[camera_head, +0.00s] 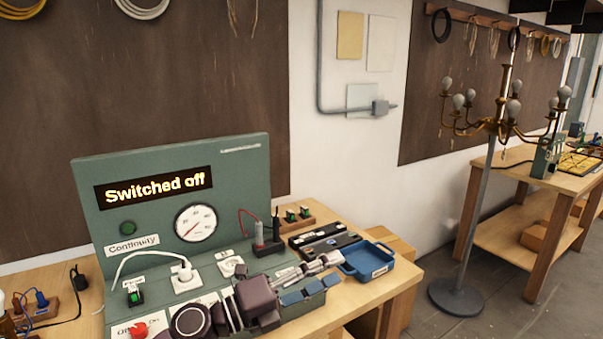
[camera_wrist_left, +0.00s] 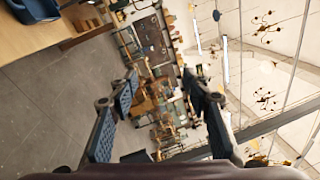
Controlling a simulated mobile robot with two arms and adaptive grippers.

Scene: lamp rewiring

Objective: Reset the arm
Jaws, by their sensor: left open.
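My left arm (camera_head: 258,300) reaches in from the bottom of the head view, in front of the green test panel. Its gripper (camera_head: 328,270) points right over the workbench, beside the blue tray. In the left wrist view the two dark finger pads of the gripper (camera_wrist_left: 166,98) stand wide apart. Nothing is between them; only the distant room shows through the gap. The arm hides part of the panel's lower front. My right gripper is in neither view.
The green test panel (camera_head: 247,172) reads "Switched off". A white plug (camera_head: 184,271) sits in its socket, with a red knob (camera_head: 139,330) below. A blue tray (camera_head: 368,258) and black case (camera_head: 323,241) lie on the bench. A chandelier (camera_head: 499,122) stands on a pole at right, above open floor.

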